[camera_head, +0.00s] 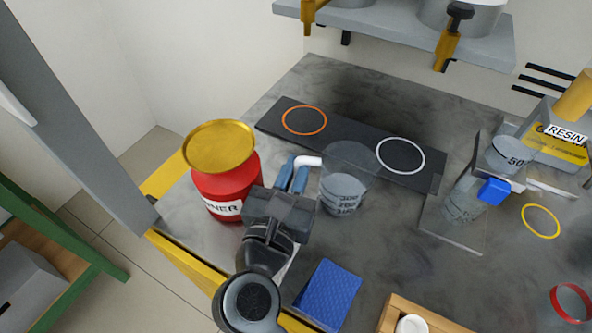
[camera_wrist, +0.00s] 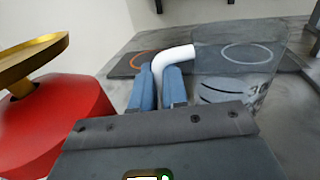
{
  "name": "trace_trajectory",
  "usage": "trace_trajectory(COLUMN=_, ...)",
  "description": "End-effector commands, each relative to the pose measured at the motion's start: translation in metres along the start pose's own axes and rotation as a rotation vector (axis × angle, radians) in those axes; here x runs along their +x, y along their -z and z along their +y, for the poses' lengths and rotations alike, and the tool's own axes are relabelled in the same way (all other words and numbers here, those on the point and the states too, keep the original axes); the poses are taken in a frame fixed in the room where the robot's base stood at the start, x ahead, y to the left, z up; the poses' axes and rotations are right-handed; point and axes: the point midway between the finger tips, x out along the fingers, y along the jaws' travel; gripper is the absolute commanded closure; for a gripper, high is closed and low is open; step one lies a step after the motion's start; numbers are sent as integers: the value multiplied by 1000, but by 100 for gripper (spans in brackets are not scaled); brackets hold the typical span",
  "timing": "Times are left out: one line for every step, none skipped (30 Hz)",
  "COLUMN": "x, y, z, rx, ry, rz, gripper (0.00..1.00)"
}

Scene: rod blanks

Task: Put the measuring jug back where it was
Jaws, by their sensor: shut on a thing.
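The measuring jug (camera_head: 346,184) is clear, with dark printed marks and a white bent handle. My gripper (camera_head: 294,175), with blue fingers, is shut on that handle, left of the jug body. In the wrist view, my gripper (camera_wrist: 160,88) has the white handle between its fingers, and the jug (camera_wrist: 238,75) is to the right. The jug looks upright, in front of a dark mat (camera_head: 348,140) that bears an orange ring (camera_head: 304,120) on the left and a white ring (camera_head: 401,155) on the right. I cannot tell whether the jug's base touches the bench.
A red can (camera_head: 225,183) with a gold top stands close left of my gripper. A clear vessel (camera_head: 463,200) with a blue part stands on the right, near a RESIN container (camera_head: 560,140). A blue block (camera_head: 328,294) and wooden tray (camera_head: 390,314) lie in front. A shelf (camera_head: 390,25) overhangs the back.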

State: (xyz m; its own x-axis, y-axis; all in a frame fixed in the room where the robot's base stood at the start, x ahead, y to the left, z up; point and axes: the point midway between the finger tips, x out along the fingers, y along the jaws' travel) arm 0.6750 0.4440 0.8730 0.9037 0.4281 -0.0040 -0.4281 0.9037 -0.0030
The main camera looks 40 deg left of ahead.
Motion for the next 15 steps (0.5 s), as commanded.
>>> trace_trajectory(x=0, y=-1, z=0, rx=0, ry=0, rz=-1, gripper=100)
trace_trajectory(x=0, y=-1, z=0, rx=0, ry=0, rz=-1, gripper=100)
trace_trajectory(x=0, y=-1, z=0, rx=0, ry=0, rz=-1, gripper=100)
trace_trajectory(x=0, y=-1, z=0, rx=0, ry=0, rz=-1, gripper=100)
trace_trajectory(x=0, y=-1, z=0, rx=0, ry=0, rz=-1, gripper=100)
trace_trajectory(x=0, y=1, z=0, rx=0, ry=1, rz=-1, gripper=100)
trace_trajectory(x=0, y=2, z=0, rx=0, ry=1, rz=-1, gripper=100)
trace_trajectory(x=0, y=3, z=0, rx=0, ry=1, rz=-1, gripper=100)
trace_trajectory(x=0, y=2, z=0, rx=0, ry=1, rz=0, gripper=83)
trace_trajectory(x=0, y=2, z=0, rx=0, ry=1, rz=0, gripper=80)
trace_trajectory(x=0, y=2, z=0, rx=0, ry=1, rz=0, gripper=77)
trace_trajectory(x=0, y=2, z=0, rx=0, ry=1, rz=0, gripper=73)
trace_trajectory(x=0, y=2, z=0, rx=0, ry=1, rz=0, gripper=70)
trace_trajectory(x=0, y=2, z=0, rx=0, ry=1, rz=0, gripper=67)
trace_trajectory(x=0, y=2, z=0, rx=0, ry=1, rz=0, gripper=64)
